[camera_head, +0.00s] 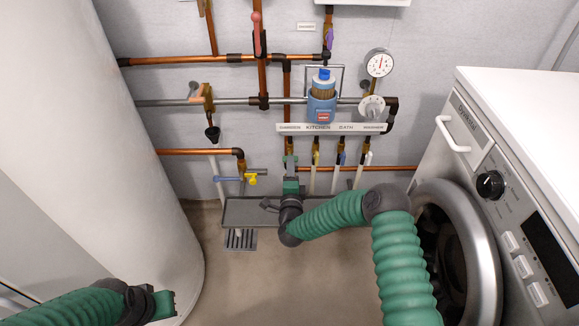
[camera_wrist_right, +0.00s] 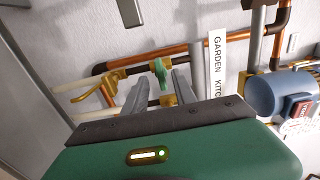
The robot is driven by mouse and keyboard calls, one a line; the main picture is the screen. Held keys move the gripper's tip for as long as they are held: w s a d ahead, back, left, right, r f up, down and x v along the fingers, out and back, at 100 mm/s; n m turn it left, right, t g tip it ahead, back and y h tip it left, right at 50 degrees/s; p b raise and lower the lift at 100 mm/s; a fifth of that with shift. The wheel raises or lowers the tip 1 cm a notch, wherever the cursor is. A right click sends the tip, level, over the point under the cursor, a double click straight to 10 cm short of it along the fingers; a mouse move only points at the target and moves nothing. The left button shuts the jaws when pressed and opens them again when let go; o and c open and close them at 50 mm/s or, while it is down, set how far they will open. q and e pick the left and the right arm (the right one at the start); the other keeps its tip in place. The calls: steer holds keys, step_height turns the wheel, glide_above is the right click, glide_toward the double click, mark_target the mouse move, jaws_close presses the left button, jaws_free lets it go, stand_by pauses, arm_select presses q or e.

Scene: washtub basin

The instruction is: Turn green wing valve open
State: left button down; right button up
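The small green wing valve (camera_head: 289,159) is on the pipe below the GARDEN end of the label strip, in the head view. In the right wrist view the green wing valve (camera_wrist_right: 160,72) shows between the tips of two grey fingers. My right gripper (camera_head: 290,173) reaches up to it from below; in the wrist view the right gripper (camera_wrist_right: 161,82) is open, one finger on each side of the wing. I cannot tell whether either finger touches it. My left gripper (camera_head: 163,304) is low at the left, far from the valve; its finger gap is unclear.
A yellow valve (camera_head: 316,157), a blue valve (camera_head: 341,157) and a white-handled valve (camera_head: 365,163) stand right of the green one. A grey tray (camera_head: 240,211) lies below. A washing machine (camera_head: 462,245) fills the right side; a large white cylinder (camera_head: 120,160) stands left.

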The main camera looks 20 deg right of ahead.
steer(key=b+x, duration=0.1)
steer(key=x, duration=0.2)
steer(key=shift+w+f, duration=0.1)
steer(key=shift+f, duration=0.05)
steer(key=shift+w+d, duration=0.2)
steer(key=shift+w, duration=0.3)
jaws_close()
